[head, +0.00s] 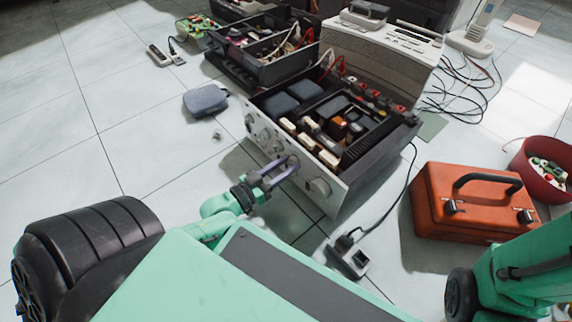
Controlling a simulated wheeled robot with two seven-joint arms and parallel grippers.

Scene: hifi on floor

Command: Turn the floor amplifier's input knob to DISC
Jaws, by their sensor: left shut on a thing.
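The floor amplifier (337,196) stands open-topped on the tiles, its silver front panel facing me with several round knobs. My left gripper (287,166) reaches the panel with its fingers closed around a knob (293,161) right of the panel's middle. The fingers partly hide that knob. A larger knob (319,187) sits to its right, and smaller knobs (264,134) sit to its left. The panel lettering is too small to read, so I cannot tell which setting the knob points to. My right arm shows at the lower right, but its gripper is out of view.
An orange toolbox (450,218) stands right of the amplifier, with a red bucket (541,181) beyond it. A power strip (349,257) and cable lie in front. A grey pouch (206,100) lies left. Other opened hi-fi units (247,72) stand behind. The left floor is mostly clear.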

